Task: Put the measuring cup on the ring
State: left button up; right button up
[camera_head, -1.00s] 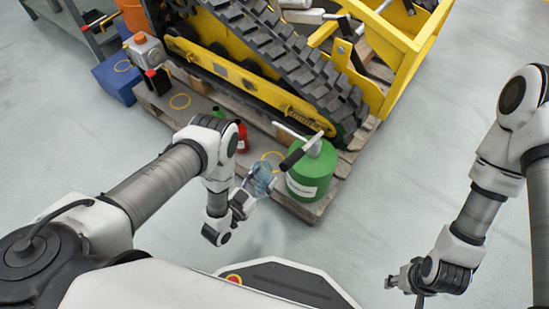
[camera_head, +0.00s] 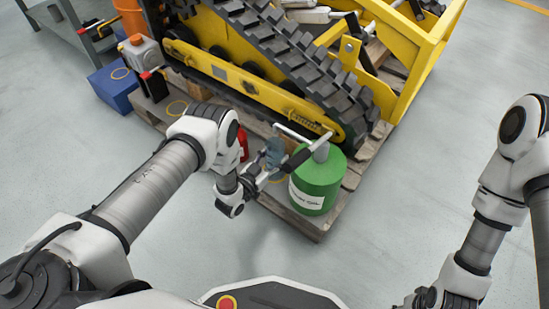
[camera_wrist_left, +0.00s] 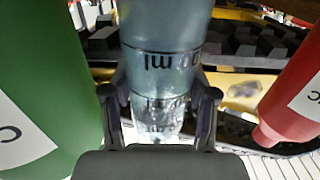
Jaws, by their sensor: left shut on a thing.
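The measuring cup (camera_head: 273,152) is clear blue-grey plastic with dark scale marks. My left gripper (camera_head: 258,178) is shut on it and holds it over the front of the pallet, between the red bottle and the green canister. In the left wrist view the cup (camera_wrist_left: 164,60) sits between both fingers of my left gripper (camera_wrist_left: 160,100). A yellow ring on the pallet there is mostly hidden by the cup and gripper. I cannot tell whether the cup touches the pallet. My right gripper (camera_head: 428,298) is at the bottom edge, partly cut off.
The green canister (camera_head: 318,182) with a T-handle stands close right of the cup. The red bottle (camera_head: 243,142) stands to its left, partly behind my arm. Another yellow ring (camera_head: 177,108) lies further left on the wooden pallet (camera_head: 298,222). A yellow tracked machine (camera_head: 235,78) rises behind.

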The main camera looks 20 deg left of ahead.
pick_arm(q)
jog(key=shift+f, duration=0.1)
jog(key=o, duration=1.2)
jog(key=shift+c, duration=0.2)
jog(key=shift+r, duration=0.2)
jog(key=s+a+f+n+g+y+p, duration=0.15)
jog(key=s+g, duration=0.25)
jog(key=s, duration=0.4)
jog(key=s+a+f+n+g+y+p, duration=0.1)
jog(key=s+a+g+y+p, duration=0.2)
jog(key=s, duration=0.5)
jog(key=s+a+r+n+g+y, duration=0.1)
jog(key=s+r+g, duration=0.2)
jog(key=s, duration=0.6)
jog(key=s+a+r+n+g, duration=0.1)
jog(key=s+a+r+g, duration=0.1)
jog(key=s+g, duration=0.5)
jog(key=s+r, duration=0.1)
jog(key=s, duration=0.2)
jog(key=shift+s+r+y, duration=0.25)
jog(key=shift+r+y, duration=0.05)
jog(key=shift+y, duration=0.05)
